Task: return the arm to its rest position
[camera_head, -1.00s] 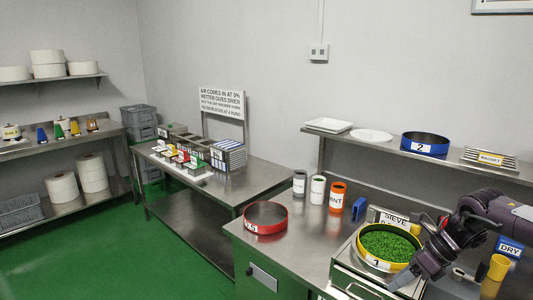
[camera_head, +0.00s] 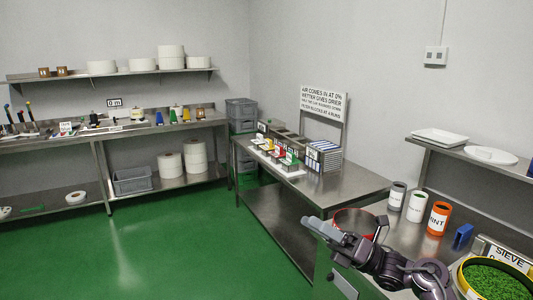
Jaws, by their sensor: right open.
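My right arm reaches in from the lower right. Its dark grey gripper (camera_head: 345,228) is open and points left, in front of the red-rimmed round sieve (camera_head: 352,217) on the steel bench. The gripper hides much of that sieve, and I see nothing held between the fingers. The yellow-rimmed sieve (camera_head: 468,274) filled with green leaf stands at the lower right, partly cut off by the frame. My left gripper is not in view.
Grey, white and orange canisters (camera_head: 438,218) and a blue block (camera_head: 463,237) stand behind the arm. A second steel table (camera_head: 348,181) holds coloured boxes and a rack. Green floor (camera_head: 170,245) is clear at left.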

